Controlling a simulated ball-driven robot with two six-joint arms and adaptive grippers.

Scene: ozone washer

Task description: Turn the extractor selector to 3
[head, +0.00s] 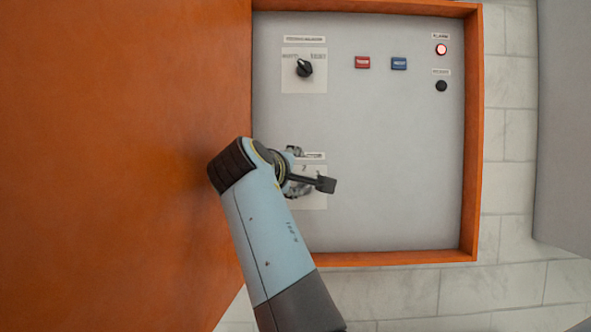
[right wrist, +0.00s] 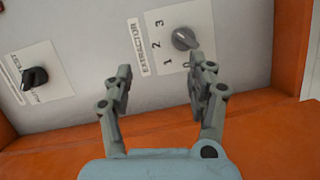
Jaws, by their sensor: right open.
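The extractor selector (right wrist: 185,39) is a grey round knob on a pale plate (right wrist: 166,34) marked 1, 2 and 3. I cannot tell which number it points to. My right gripper (right wrist: 165,72) is open and empty in the right wrist view, with the knob ahead of it, nearer the right finger's tip and apart from the space between the fingers. In the head view, my right gripper (head: 295,170) is mostly behind my wrist, in front of the extractor plate (head: 318,200), and the knob is hidden. My left gripper is not in view.
The grey panel (head: 390,160) sits in an orange cabinet frame (head: 472,130), with an open orange door (head: 120,120) at left. Above are another black selector (head: 304,68), a red button (head: 362,62), a blue button (head: 399,63) and a lit red lamp (head: 441,49). The panel's lower right is clear.

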